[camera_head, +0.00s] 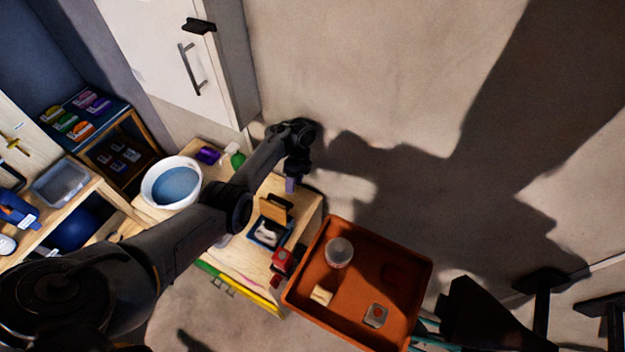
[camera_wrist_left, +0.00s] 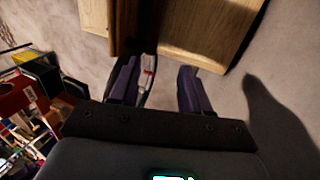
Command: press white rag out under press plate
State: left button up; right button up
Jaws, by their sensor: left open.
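The white rag (camera_head: 266,232) lies crumpled in a small blue tray (camera_head: 256,240) on the wooden table. The wooden press plate (camera_head: 273,211) stands raised at the tray's back edge, with a dark bar along its top. My left gripper (camera_head: 292,184) is above the table's back right part, just beyond the plate, apart from the rag. The left wrist view shows its two purple fingers (camera_wrist_left: 161,90) spread. A thin grey and red piece (camera_wrist_left: 148,80) shows beside one finger; I cannot tell what it is. The rag is not recognisable there. I cannot make out my right gripper.
A white basin of blue water (camera_head: 175,183), a green bottle (camera_head: 238,159) and a purple item (camera_head: 208,155) are on the table. A red object (camera_head: 283,262) sits by the tray. An orange bin (camera_head: 340,307) with a jar stands to the right. A white cabinet (camera_head: 180,50) is behind.

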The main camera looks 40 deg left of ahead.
pick_arm(q)
jog(key=w+d+r+p, duration=0.1)
jog(key=d+r, duration=0.3)
jog(key=d, duration=0.3)
jog(key=shift+w+d+r, duration=0.15)
jog(key=shift+w+r, duration=0.1)
jog(key=shift+r, duration=0.1)
